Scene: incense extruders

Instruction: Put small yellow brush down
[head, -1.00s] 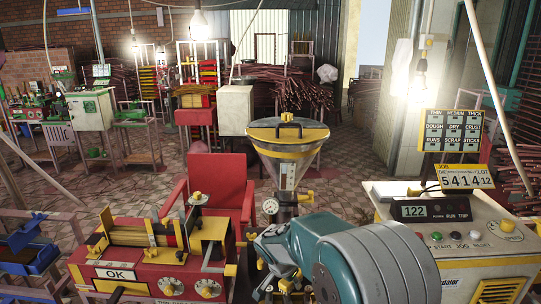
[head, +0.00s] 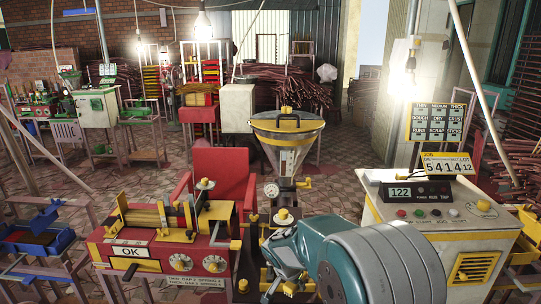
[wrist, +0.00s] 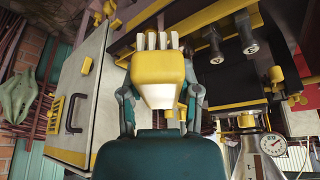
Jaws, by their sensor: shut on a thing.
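The small yellow brush (wrist: 158,78) shows in the middle of the wrist view, with its pale bristles at the top of the picture. My gripper (wrist: 161,90) is shut on it, with one grey finger on each side of the yellow body. In the head view my gripper (head: 286,262) is low in the middle, in front of the funnel machine (head: 286,140). I cannot make out the brush clearly there, behind my arm. In the wrist view a dark machine body fills the upper middle beyond the brush.
A red and yellow machine with an OK sign (head: 130,252) stands left of my gripper. A pale control cabinet (head: 440,235) with a 122 display stands to the right. Tiled floor (head: 140,180) is open further back.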

